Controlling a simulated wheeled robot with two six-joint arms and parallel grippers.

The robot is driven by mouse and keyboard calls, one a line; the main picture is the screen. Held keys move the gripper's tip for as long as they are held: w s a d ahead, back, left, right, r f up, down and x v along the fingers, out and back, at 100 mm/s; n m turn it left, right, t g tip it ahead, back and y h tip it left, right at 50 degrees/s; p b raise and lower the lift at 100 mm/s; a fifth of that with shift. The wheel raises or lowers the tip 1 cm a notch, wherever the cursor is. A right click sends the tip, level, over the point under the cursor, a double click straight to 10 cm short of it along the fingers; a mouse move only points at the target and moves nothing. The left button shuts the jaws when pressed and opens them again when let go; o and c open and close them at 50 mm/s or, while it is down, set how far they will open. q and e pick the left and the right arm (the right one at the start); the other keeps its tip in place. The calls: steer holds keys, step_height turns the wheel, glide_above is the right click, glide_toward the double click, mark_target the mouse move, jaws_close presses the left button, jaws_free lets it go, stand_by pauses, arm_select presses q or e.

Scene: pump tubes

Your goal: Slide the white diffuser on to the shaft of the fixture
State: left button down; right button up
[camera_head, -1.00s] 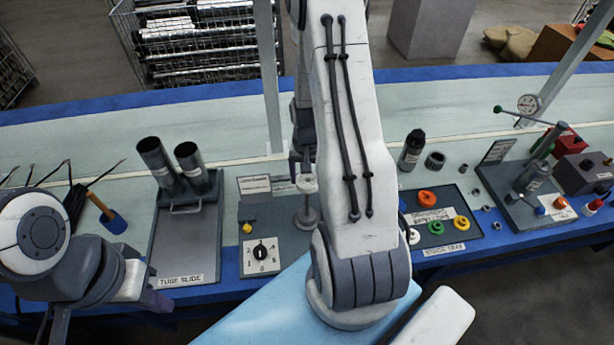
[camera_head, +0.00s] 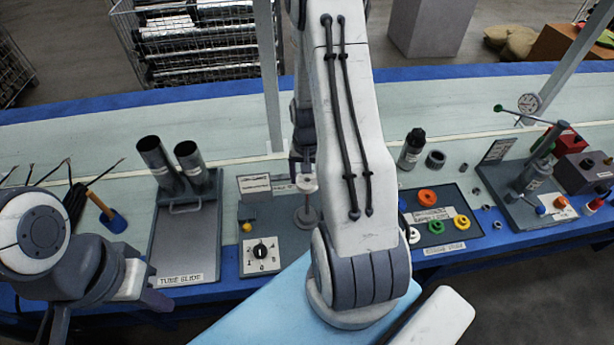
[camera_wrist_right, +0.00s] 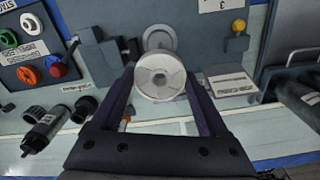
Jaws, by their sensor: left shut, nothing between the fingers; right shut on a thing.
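The white diffuser (camera_wrist_right: 160,76) is a round ribbed disc with a small hub, held between the fingers of my right gripper (camera_wrist_right: 161,82). In the head view the diffuser (camera_head: 307,183) shows just left of my right arm, over the round grey base (camera_head: 307,217) of the fixture. In the right wrist view the fixture's grey disc (camera_wrist_right: 160,37) shows just beyond the diffuser. The shaft is mostly hidden, and I cannot tell whether the diffuser is around it. My left gripper (camera_head: 156,297) is shut and empty at the lower left, near the table's front edge.
The tube slide (camera_head: 183,245) with two metal tubes stands left of the fixture. A lever press (camera_head: 530,180) stands further right.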

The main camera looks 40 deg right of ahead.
steer(key=shift+f+b, duration=0.75)
steer(key=shift+f, duration=0.4)
steer(key=o, duration=1.2)
steer(key=shift+o, duration=0.2)
step_height(320, 180, up, 10)
steer(key=shift+r, duration=0.25)
steer(key=s+a+r+n, duration=0.1)
steer(key=a+r+n, duration=0.3)
steer(key=a, duration=0.6)
steer(key=s+a+r+n, duration=0.1)
steer(key=a+r+n, duration=0.25)
steer(key=a, duration=0.55)
steer(key=s+a+r+n+y, duration=0.1)
steer(key=s+a+r+n, duration=0.2)
steer(key=s+a+n, duration=0.6)
steer(key=s+a, duration=0.3)
steer(key=s, duration=0.2)
steer(key=shift+s+r, duration=0.15)
steer(key=shift+r, duration=0.15)
